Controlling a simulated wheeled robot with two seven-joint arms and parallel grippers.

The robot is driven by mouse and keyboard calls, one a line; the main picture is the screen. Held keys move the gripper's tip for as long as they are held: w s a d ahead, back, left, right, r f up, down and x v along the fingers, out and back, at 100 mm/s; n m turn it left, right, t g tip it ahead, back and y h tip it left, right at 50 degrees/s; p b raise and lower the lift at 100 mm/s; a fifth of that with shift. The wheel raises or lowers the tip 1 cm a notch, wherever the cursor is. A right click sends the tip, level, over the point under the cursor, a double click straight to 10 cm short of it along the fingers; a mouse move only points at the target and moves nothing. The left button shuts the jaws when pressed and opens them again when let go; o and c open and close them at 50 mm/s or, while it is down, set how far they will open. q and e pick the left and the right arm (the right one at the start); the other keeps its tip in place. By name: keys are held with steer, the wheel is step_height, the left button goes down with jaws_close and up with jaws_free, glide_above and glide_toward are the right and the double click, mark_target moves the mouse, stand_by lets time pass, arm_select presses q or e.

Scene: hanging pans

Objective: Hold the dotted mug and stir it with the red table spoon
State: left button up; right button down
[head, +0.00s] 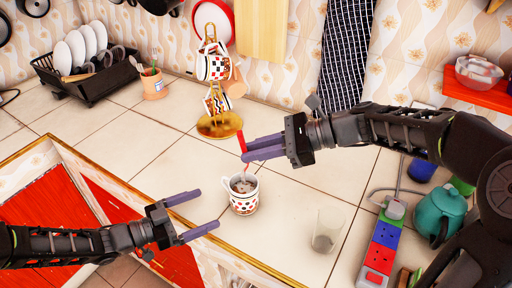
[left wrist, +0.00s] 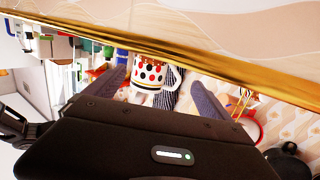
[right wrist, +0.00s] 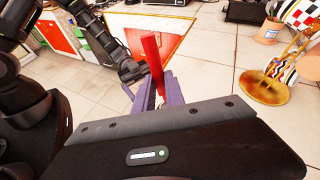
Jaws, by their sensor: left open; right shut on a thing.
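The dotted mug (head: 244,204), white with red and black dots and a dark filling, stands upright on the tiled counter. In the left wrist view the mug (left wrist: 151,76) shows beyond and between my left fingers. My left gripper (head: 208,212) is open and empty, just left of the mug, with its fingers pointing toward it. My right gripper (head: 247,149) is shut on the red table spoon (head: 241,141), above the mug. The spoon also shows upright in the right wrist view (right wrist: 152,58). Its lower end reaches down to the mug's mouth; whether it touches the filling is unclear.
A clear glass (head: 327,230) stands right of the mug. A power strip (head: 383,240) and a teal teapot (head: 440,212) are further right. A gold mug stand (head: 220,126) is behind, and a dish rack (head: 88,78) is at back left. The counter's gold-trimmed edge is in front.

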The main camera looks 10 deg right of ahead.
mark_target(231, 199)
arm_select(q)
steer(key=shift+d, duration=0.25)
steer(key=shift+a, duration=0.1)
steer(key=b+x, duration=0.3)
steer(key=x, duration=0.6)
steer(key=shift+f+b, duration=0.1)
steer(key=shift+b, duration=0.2)
steer(key=shift+w+d, duration=0.15)
steer(key=shift+d, duration=0.35)
steer(key=c, duration=1.5)
steer(key=shift+o, duration=0.2)
steer(key=shift+w+a, duration=0.1)
